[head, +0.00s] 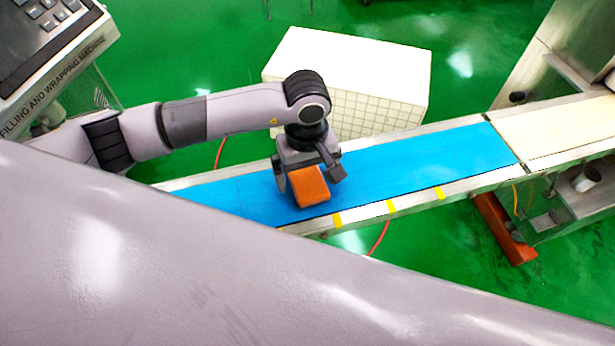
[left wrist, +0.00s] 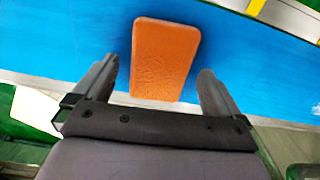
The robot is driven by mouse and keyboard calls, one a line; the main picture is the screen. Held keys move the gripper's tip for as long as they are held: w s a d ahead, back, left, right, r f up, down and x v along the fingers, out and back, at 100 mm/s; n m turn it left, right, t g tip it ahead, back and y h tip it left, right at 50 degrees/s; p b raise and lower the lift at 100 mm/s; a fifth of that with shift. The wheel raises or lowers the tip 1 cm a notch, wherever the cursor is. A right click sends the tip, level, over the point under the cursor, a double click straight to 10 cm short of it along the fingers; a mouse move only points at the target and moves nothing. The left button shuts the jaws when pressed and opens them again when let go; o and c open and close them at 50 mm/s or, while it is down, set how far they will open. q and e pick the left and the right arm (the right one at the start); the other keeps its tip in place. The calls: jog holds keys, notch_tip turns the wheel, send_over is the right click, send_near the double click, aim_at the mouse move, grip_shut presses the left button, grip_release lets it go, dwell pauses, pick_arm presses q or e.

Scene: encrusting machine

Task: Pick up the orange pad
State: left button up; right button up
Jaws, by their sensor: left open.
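The orange pad (head: 309,187) is a rounded rectangular block with an embossed top. It lies on the blue conveyor belt (head: 415,163). My left gripper (head: 310,179) is directly over the belt at the pad, with its fingers spread. In the left wrist view the pad (left wrist: 164,60) shows ahead of and between the two open fingertips of the left gripper (left wrist: 157,78), with blue belt visible on both sides of it. From these views I cannot tell how high the fingers are above the belt. My right gripper is not in view.
A white tiled block (head: 345,75) stands behind the belt. A filling and wrapping machine (head: 50,60) is at the upper left. A cream belt section (head: 565,130) continues to the right. Metal rails with yellow marks (head: 391,207) edge the belt. The belt right of the pad is clear.

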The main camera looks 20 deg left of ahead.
aim_at(307, 178)
pick_arm(q)
jog(key=shift+f, duration=0.15)
jog(key=c, duration=1.1)
notch_tip(307, 178, up, 20)
jog(key=shift+r+b, duration=0.1)
jog(key=shift+b, duration=0.9)
jog(key=shift+o, duration=0.3)
